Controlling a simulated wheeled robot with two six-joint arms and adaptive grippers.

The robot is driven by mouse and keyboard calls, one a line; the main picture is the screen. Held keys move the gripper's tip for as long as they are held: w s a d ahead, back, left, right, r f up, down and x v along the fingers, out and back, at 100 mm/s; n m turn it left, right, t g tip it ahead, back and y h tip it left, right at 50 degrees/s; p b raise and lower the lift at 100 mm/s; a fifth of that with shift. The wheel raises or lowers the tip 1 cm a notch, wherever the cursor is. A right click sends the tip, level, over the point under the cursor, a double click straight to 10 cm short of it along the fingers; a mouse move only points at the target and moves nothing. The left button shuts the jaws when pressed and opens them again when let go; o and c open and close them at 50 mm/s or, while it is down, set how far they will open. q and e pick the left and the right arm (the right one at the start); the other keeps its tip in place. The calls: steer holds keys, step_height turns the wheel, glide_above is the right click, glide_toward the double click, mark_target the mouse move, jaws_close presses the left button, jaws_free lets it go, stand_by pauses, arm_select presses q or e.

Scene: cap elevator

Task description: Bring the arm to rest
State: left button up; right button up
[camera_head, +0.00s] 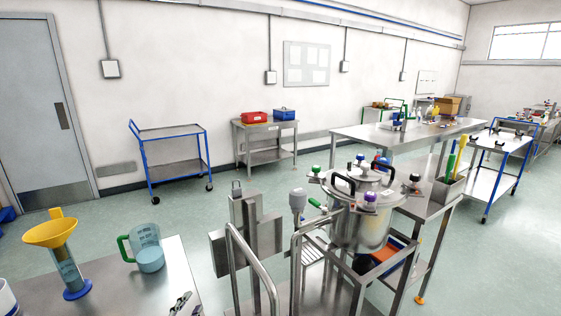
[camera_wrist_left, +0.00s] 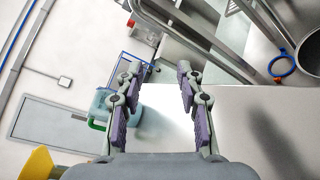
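My left gripper (camera_wrist_left: 158,82) is open in the left wrist view, its two purple-padded fingers well apart with nothing held between them. Only the tips of it (camera_head: 182,304) show at the bottom edge of the head view, over the right part of the near table (camera_head: 130,296). My right gripper is in neither view.
On the near table stand a blue-based cylinder (camera_head: 70,275) with a yellow funnel (camera_head: 52,229) and a green-handled jug (camera_head: 149,258). The jug (camera_wrist_left: 99,108) is partly behind a finger in the wrist view. Metal rails (camera_head: 250,268) and a lidded steel vessel (camera_head: 358,228) stand to the right.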

arm_select(q)
steer(key=s+d+m, duration=0.1)
steer(key=m, duration=0.1)
steer(key=s+d+m+g+h, duration=0.1)
steer(key=d+m, duration=0.1)
steer(key=s+d+f+m+g+h, duration=0.1)
steer(key=d+m, duration=0.1)
steer(key=shift+d+f, duration=0.1)
steer(key=s+d+f+m+g, duration=0.3)
steer(key=s+d+m+g, duration=0.15)
steer(key=s+m, duration=0.35)
steer(key=s+a+f+m+g+y, duration=0.3)
steer(key=s+a+m+g+y, duration=0.5)
steer(key=s, duration=0.6)
steer(key=s+a+f+m+h+p, duration=0.1)
steer(key=s+a+f, duration=0.1)
steer(key=f, duration=1.1)
steer(key=s+a+f+h+p, duration=0.1)
steer(key=s+a+f, duration=0.1)
steer(key=f, duration=1.1)
steer(key=s+f+g+p, duration=0.1)
steer(key=s+f, duration=1.1)
steer(key=s, duration=0.4)
steer(key=shift+s+a+f, duration=0.35)
